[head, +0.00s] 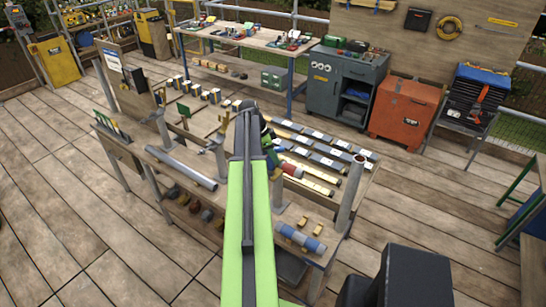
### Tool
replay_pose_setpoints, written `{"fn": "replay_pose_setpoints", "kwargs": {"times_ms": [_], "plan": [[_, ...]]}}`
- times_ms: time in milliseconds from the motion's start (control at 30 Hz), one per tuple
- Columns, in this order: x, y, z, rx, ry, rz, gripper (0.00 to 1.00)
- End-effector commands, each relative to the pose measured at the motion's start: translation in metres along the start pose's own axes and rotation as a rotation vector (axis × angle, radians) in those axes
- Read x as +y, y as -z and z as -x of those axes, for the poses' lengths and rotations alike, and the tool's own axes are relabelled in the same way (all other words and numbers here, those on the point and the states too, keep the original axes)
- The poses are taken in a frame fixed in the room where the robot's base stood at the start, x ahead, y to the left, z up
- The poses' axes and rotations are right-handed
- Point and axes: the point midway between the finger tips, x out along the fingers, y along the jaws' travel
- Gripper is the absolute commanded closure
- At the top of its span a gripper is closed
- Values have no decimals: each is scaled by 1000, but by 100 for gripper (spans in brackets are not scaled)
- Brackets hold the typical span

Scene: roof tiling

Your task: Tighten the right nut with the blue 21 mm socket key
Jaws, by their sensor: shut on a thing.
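My green and black arm reaches up the middle of the head view and hides part of the workbench (180,160). A small dark and green part beside the arm's far end looks like my gripper (268,146), above the bench. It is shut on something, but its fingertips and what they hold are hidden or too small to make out. I cannot pick out the blue socket key or the right nut for certain. Grey upright posts stand on the bench, one at its right end (350,190) and one at its left (164,130).
A grey pipe (186,168) lies on the bench's left part. Rows of grey and yellow blocks (318,152) fill its back right. Behind stand a table with small parts (250,40), a grey cabinet (345,85) and an orange cabinet (403,110). The plank floor at left is clear.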

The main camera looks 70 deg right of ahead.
Motion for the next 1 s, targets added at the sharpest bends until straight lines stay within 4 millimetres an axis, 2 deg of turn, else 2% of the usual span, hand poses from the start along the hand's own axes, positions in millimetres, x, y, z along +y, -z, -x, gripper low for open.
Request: {"fn": "replay_pose_setpoints", "kwargs": {"times_ms": [333,1000], "plan": [[-1,0,3,-3,29,67,100],[0,16,39,-1,29,66,100]]}}
